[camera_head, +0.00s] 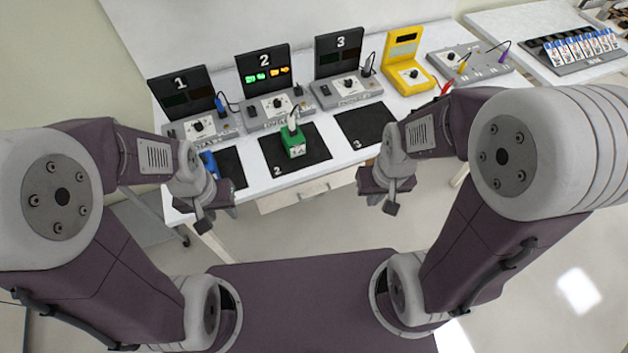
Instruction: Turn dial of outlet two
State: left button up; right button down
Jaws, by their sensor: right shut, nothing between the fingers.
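Outlet two is a grey box with a black back panel marked 2 (264,67). Its display is lit green and orange. The exact dial setting is too small to read. My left gripper (215,213) is at the table's front edge near mat 1, to the left of and nearer than outlet two; its jaw gap is unclear. My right gripper (386,200) is shut and empty, in front of mat 3. Both grippers are apart from the dial.
Outlet one (182,90) and outlet three (341,52) flank it. A green block (294,144) with a plug on top stands on black mat 2 (313,154). A blue item (208,164) lies by mat 1. A yellow meter (408,68) is further right.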

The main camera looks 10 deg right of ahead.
aim_at(277, 103)
jog(key=k+l, duration=0.15)
jog(key=i+u, duration=0.3)
jog(key=u, duration=0.2)
jog(key=i+l+u, duration=0.1)
jog(key=i+u, duration=0.2)
jog(key=u, duration=0.2)
jog(key=i+l+u, duration=0.2)
jog(key=u, duration=0.3)
jog(key=i+l, duration=0.05)
